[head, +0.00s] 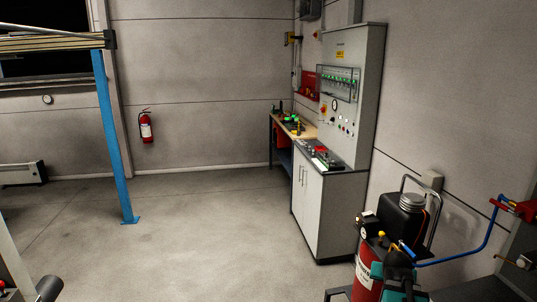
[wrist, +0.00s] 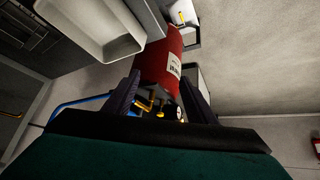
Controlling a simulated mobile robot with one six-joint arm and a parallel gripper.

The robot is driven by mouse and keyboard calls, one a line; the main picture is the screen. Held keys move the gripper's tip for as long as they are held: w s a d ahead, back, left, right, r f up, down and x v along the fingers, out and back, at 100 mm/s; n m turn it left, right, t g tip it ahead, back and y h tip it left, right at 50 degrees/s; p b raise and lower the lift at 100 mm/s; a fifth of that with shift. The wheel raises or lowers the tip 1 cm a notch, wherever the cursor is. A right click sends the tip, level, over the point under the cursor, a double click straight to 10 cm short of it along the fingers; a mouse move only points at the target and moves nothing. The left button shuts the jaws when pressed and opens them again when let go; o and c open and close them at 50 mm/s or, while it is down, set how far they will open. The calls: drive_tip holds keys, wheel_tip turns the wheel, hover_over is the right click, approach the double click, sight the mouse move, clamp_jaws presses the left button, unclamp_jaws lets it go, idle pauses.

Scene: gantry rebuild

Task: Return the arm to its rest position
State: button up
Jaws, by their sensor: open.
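My gripper (wrist: 159,78) shows in the wrist view as two dark fingers spread apart above a black and dark green body. It is open, and nothing is clearly held. A red cylinder (wrist: 160,57) with a white label appears beyond the fingertips. Small yellow and black fittings (wrist: 157,106) show between the fingers; I cannot tell whether they touch. In the head view, a teal and black part of my arm (head: 396,275) is at the bottom right, in front of the red cylinder (head: 364,275). The fingertips are not clear there.
A black tank (head: 402,215) in a metal frame stands beside the red cylinder. A blue hose (head: 465,255) runs right to a red fitting (head: 524,209). A grey control cabinet (head: 352,100) and workbench stand behind. A blue post (head: 115,140) is at left. The middle floor is clear.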

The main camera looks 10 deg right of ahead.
drive_tip(key=s+a+f+n+g+y, duration=0.1)
drive_tip(key=s+a+f+n+g, duration=0.15)
drive_tip(key=a+f, duration=0.65)
drive_tip(key=s+a+f+n+g+y, duration=0.1)
drive_tip(key=s+a+f+n+y, duration=0.2)
drive_tip(key=a, duration=1)
drive_tip(key=s+a+f+n+g, duration=0.1)
drive_tip(key=s+a+f+g, duration=0.1)
drive_tip(key=a+f, duration=0.75)
drive_tip(key=s+a+f+g+b, duration=0.1)
drive_tip(key=s+f+g+b, duration=0.5)
drive_tip(key=s+f+b, duration=0.7)
drive_tip(key=s+r+x, duration=0.1)
drive_tip(key=x, duration=0.9)
drive_tip(key=s+r+x, duration=0.1)
drive_tip(key=s+x, duration=0.1)
drive_tip(key=x, duration=0.9)
drive_tip(key=shift+s+a, duration=0.3)
drive_tip(key=shift+a, duration=0.05)
